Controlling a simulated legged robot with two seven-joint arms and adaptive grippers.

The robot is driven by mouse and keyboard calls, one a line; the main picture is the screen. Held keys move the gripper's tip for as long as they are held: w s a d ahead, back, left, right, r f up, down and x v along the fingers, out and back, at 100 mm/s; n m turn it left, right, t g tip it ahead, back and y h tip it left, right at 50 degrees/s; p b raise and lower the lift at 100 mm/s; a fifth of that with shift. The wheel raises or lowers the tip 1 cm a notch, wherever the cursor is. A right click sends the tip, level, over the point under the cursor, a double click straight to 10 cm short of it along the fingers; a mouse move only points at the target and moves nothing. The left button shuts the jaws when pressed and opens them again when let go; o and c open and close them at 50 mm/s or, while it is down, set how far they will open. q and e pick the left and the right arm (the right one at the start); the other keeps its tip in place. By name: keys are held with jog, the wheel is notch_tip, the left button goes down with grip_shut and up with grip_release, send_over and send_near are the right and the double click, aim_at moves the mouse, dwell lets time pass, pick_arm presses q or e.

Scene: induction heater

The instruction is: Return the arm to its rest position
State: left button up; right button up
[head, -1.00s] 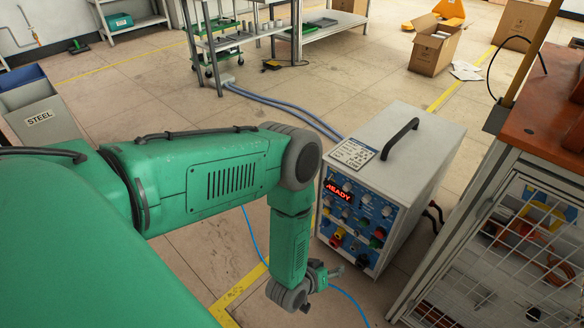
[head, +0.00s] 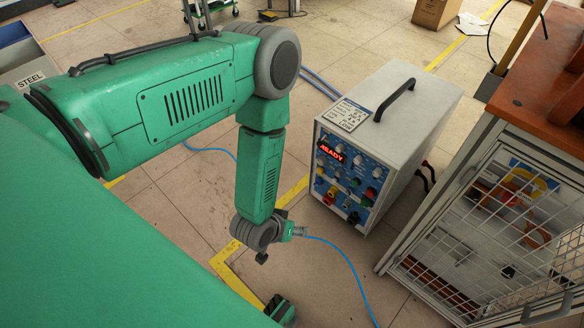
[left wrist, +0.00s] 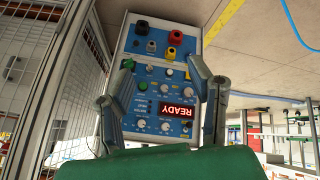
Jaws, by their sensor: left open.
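My left gripper (head: 299,231) hangs at the end of my green left arm (head: 190,95), left of the induction heater (head: 415,105) and apart from it in the head view. In the left wrist view its two fingers (left wrist: 162,82) are spread with nothing between them. Beyond them is the heater's blue front panel (left wrist: 160,58), upside down, with knobs, coloured sockets and a lit red READY display (left wrist: 176,109). The same display (head: 332,152) shows in the head view. My right gripper is not in view.
A cabinet with wire-mesh doors (head: 480,235) and an orange-brown top (head: 535,85) stands right of the heater. A blue cable (head: 345,258) runs over the floor near my gripper. A STEEL bin (head: 25,75) is at the far left.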

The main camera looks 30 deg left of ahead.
pick_arm(q)
jog(key=s+a+r+m+g+p, duration=0.1)
jog(key=s+a+r+g+p, duration=0.1)
jog(key=s+r, duration=0.6)
jog(key=s+a+r+m+g+y+p, duration=0.1)
jog(key=s+a+r+m+g+p, duration=0.1)
jog(key=s+r, duration=0.7)
jog(key=shift+a+r+g+p, duration=0.3)
jog(key=shift+a+g+p, duration=0.4)
jog(key=shift+g+p, duration=0.45)
jog(key=shift+w, duration=0.2)
